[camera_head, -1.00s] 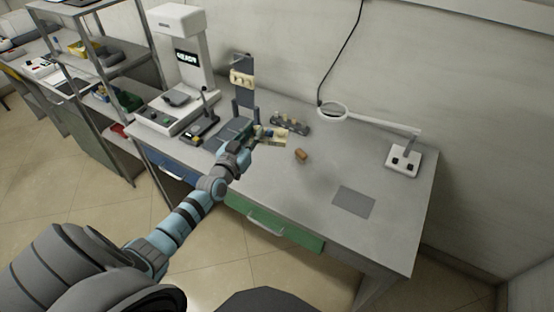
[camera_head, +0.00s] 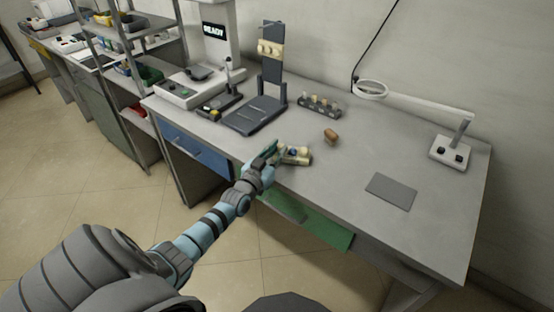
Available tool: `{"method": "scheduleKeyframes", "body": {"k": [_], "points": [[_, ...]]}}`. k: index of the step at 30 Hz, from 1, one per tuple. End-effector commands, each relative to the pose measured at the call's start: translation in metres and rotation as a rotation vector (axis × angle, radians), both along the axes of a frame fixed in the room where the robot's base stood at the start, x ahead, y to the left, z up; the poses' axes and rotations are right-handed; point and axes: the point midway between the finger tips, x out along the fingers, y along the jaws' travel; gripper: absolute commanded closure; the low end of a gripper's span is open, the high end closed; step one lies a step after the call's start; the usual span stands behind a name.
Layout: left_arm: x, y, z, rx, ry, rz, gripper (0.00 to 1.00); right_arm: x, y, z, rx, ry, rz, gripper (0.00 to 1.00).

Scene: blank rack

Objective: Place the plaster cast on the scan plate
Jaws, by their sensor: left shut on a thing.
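My left gripper (camera_head: 272,154) is near the front edge of the bench, shut on a cream plaster cast (camera_head: 297,155). The fingers cover the cast's left part. I cannot tell how far the cast is above the bench top. A white scanner (camera_head: 222,49) with a "READY" display stands at the back left. The small dark plate (camera_head: 199,72) on its base looks like the scan plate and is empty. It is well to the left of and behind the gripper. My right gripper is not in view.
A dark stand (camera_head: 254,115) with an upright back lies between gripper and scanner. A small black device (camera_head: 219,105) sits beside it. A rack of small pieces (camera_head: 319,106), a brown block (camera_head: 331,137), a grey mat (camera_head: 391,191) and a magnifier lamp (camera_head: 452,150) are to the right.

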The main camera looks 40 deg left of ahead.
Motion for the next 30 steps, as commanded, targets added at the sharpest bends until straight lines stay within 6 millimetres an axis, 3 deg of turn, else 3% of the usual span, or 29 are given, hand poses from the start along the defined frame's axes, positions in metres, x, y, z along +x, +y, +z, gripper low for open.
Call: {"method": "scheduleKeyframes", "body": {"k": [8,9,13,24,30], "points": [[0.0,0.0,0.0,0.0,0.001,0.0,1.0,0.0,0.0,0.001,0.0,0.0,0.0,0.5],[0.0,0.0,-0.001,-0.001,0.003,0.0,0.8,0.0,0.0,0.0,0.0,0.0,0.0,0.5],[0.0,0.0,0.0,-0.001,0.003,0.0,0.62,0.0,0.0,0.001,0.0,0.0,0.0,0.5],[-0.001,0.0,0.005,-0.002,0.003,0.0,0.62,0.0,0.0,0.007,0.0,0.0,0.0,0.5],[-0.037,-0.007,0.009,-0.002,0.007,-0.001,0.62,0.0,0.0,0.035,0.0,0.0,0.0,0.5]]}}
